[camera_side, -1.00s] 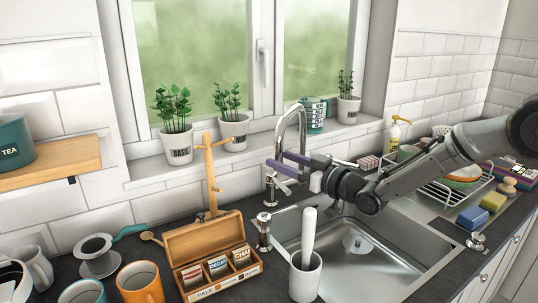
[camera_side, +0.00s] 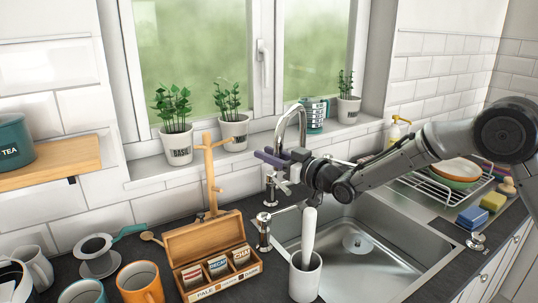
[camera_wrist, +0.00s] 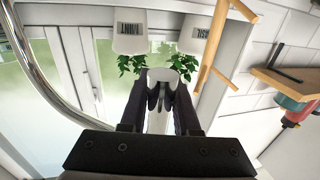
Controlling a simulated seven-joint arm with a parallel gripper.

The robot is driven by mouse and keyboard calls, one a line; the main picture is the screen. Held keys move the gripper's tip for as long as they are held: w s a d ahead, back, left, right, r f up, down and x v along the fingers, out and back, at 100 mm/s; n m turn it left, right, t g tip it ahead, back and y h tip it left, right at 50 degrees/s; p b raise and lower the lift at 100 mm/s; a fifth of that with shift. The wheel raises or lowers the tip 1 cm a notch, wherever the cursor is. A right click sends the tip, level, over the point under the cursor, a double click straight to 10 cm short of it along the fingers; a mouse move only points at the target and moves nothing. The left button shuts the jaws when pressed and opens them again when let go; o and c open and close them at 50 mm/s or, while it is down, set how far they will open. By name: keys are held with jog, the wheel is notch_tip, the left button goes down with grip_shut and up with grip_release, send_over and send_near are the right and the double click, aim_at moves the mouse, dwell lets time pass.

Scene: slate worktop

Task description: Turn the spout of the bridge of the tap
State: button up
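The tap's chrome spout (camera_side: 303,124) arches up behind the sink in the side view. Two chrome tap pillars (camera_side: 270,190) stand to its lower left. My gripper (camera_side: 272,166) is at the lower part of the spout's arch and overlaps it in the side view; contact cannot be told. In the wrist view the spout (camera_wrist: 30,68) curves down the left side, outside my two dark fingers. The spout's lower end is partly hidden behind my gripper.
Potted plants (camera_side: 177,141) line the window sill behind the tap. A wooden mug tree (camera_side: 209,175) and an open tea box (camera_side: 205,250) stand left of the tap. A white cup (camera_side: 305,278) with a pestle stands before the sink (camera_side: 400,235). A dish rack (camera_side: 440,190) is right.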

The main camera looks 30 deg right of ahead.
grip_shut()
dwell(1.1)
jog(key=shift+s+d+n+y, duration=0.4)
jog(key=shift+s+d+y, duration=0.05)
jog(key=shift+s+y, duration=0.2)
jog(key=s+d+n+g+y, duration=0.7)
jog(key=s+d+n+y, duration=0.1)
jog(key=d, duration=0.6)
jog(key=shift+s+g+y, duration=0.4)
jog(key=shift+s+y, duration=0.3)
jog(key=shift+y, duration=0.05)
jog(key=shift+f, duration=0.1)
